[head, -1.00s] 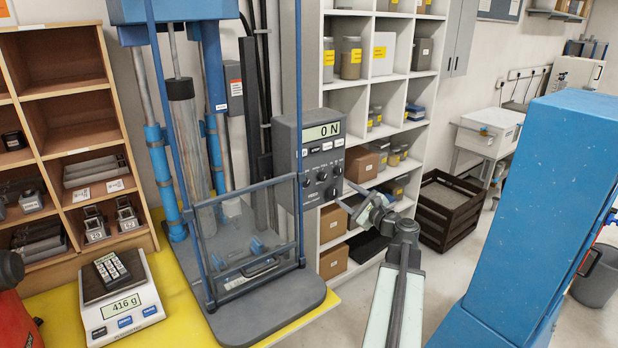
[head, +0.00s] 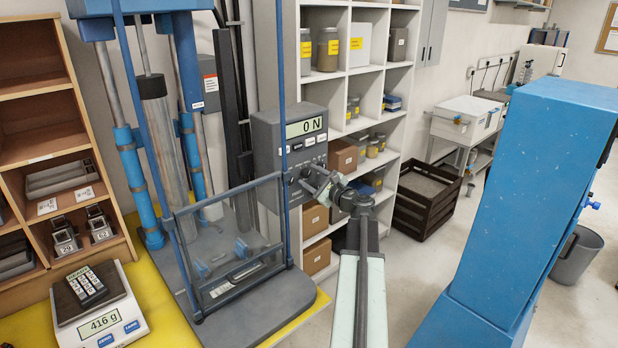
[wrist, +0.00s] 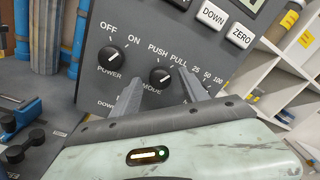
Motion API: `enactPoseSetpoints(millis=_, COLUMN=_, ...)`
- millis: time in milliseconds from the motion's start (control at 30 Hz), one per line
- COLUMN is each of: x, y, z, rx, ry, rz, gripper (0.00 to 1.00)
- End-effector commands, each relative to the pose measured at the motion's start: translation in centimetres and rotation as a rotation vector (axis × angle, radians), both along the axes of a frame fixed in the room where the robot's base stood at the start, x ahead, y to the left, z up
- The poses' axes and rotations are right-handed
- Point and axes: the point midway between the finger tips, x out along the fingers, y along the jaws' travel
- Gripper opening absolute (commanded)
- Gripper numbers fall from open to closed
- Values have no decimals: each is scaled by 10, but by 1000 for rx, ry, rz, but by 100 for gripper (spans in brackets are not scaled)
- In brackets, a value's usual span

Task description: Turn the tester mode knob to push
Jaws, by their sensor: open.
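The tester's grey control panel (head: 268,140) shows "0 N" on its display. In the wrist view the black mode knob (wrist: 162,77) sits above its MODE label, with PUSH and PULL printed over it. A pale mark shows on the knob's face; I cannot tell for certain which word it points to. My gripper (wrist: 160,73) is open, one finger on each side of the mode knob; contact is not clear. In the head view my gripper (head: 318,184) is at the panel's lower right and hides part of the knobs.
The power knob (wrist: 112,57) is close left of my left finger. The right finger partly hides the area under the 25, 50, 100 scale. DOWN and ZERO buttons (wrist: 240,37) are above. A clear guard (head: 230,240) stands before the tester. A blue column (head: 510,200) is at right.

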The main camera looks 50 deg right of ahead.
Motion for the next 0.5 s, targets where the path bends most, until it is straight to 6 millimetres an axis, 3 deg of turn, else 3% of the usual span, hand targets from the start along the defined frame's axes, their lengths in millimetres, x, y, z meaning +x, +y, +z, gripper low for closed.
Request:
enactPoseSetpoints(millis=233, x=4, y=1, z=0, rx=0, ry=0, rz=1, gripper=52)
enactPoseSetpoints(millis=267, x=4, y=1, z=0, rx=0, ry=0, rz=1, gripper=47)
enactPoseSetpoints(millis=433, x=4, y=1, z=0, rx=0, ry=0, rz=1, gripper=0)
enactPoseSetpoints(millis=500, x=8, y=4, z=0, rx=0, ry=0, rz=8, gripper=0)
